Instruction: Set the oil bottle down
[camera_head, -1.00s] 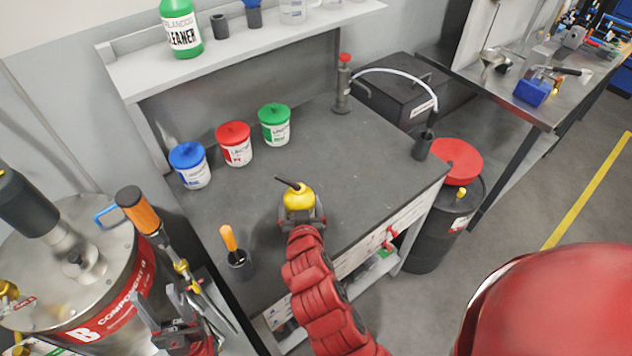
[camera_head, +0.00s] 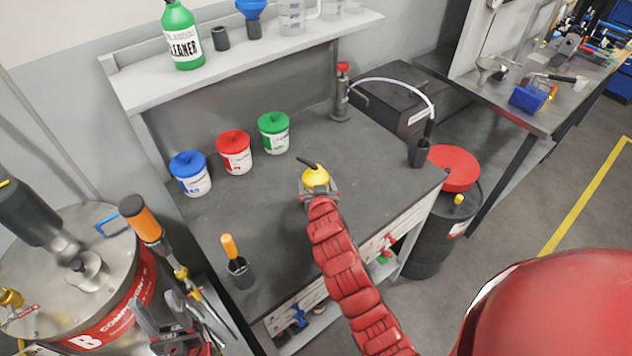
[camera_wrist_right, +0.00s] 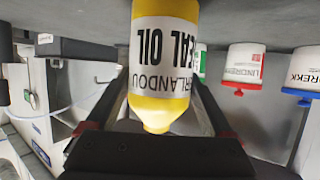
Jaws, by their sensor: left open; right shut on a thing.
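My right gripper (camera_head: 318,194) is shut around the bottle. The bottle's base runs out of the wrist picture, so I cannot tell whether it touches the bench. My left gripper (camera_head: 182,335) is open and empty at the lower left, in front of the steel drum.
Blue (camera_head: 190,174), red (camera_head: 234,152) and green (camera_head: 273,132) lidded tubs stand behind and left of the bottle. A holder with an orange-handled tool (camera_head: 236,262) is at the front left. A pump (camera_head: 341,95) and a black cup (camera_head: 419,153) stand to the right. Bench around the bottle is clear.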

